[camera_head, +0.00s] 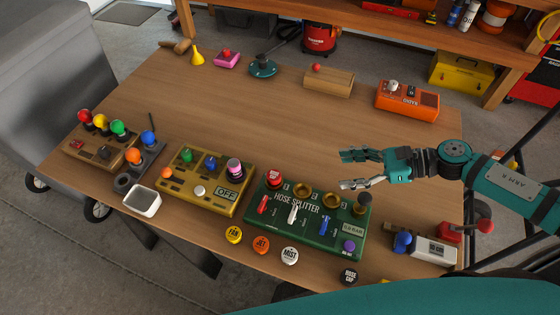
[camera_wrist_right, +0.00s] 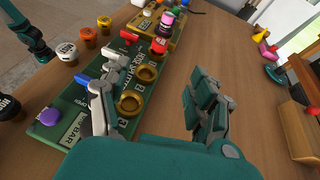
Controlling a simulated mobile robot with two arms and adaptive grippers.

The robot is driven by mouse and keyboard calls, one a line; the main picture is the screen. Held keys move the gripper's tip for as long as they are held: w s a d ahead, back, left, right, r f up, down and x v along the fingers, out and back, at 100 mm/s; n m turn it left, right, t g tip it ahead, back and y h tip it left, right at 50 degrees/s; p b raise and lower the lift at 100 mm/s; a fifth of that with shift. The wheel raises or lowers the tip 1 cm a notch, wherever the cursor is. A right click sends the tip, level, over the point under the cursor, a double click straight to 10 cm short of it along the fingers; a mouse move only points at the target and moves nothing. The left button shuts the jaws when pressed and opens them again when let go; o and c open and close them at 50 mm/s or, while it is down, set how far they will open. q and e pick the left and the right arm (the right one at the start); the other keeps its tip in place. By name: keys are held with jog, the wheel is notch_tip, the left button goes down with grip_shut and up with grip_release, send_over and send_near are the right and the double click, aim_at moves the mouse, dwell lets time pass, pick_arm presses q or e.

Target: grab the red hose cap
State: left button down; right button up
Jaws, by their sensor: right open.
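The red hose cap (camera_head: 274,178) sits at the back left of the green hose splitter (camera_head: 262,215), on the leftmost port. It also shows in the right wrist view (camera_wrist_right: 159,45), past the empty brass rings. My right gripper (camera_head: 345,170) is open and empty, above the table to the right of the cap and just behind the splitter's right part. Its spread fingers also show in the right wrist view (camera_wrist_right: 152,105), with a clear gap between them.
Brass rings (camera_head: 302,190) and small levers stand beside the cap. Loose yellow, orange, white and black caps lie in front of the splitter. A yellow box (camera_head: 205,188) stands left, a grey device (camera_head: 434,250) right. The table (camera_head: 220,110) is clear behind the splitter.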

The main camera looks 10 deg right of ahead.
jog(key=p, duration=0.4)
send_near(277, 175)
jog(key=a, duration=0.1)
jog(key=w+a, duration=0.1)
jog(key=shift+a+f, duration=0.2)
jog(key=shift+a, duration=0.2)
jog(key=shift+w+a+f+p, duration=0.2)
jog(key=shift+a+f+p, duration=0.1)
jog(key=shift+a, duration=0.15)
jog(key=p+x, duration=0.2)
jog(key=x, duration=0.2)
jog(key=shift+w+f, duration=0.1)
jog(key=shift+f, duration=0.05)
jog(key=shift+w+a+f, duration=0.1)
jog(key=shift+a+f, duration=0.1)
jog(key=shift+a, duration=0.1)
jog(key=shift+d, duration=0.1)
jog(key=shift+c, duration=0.5)
jog(key=c, duration=1.1)
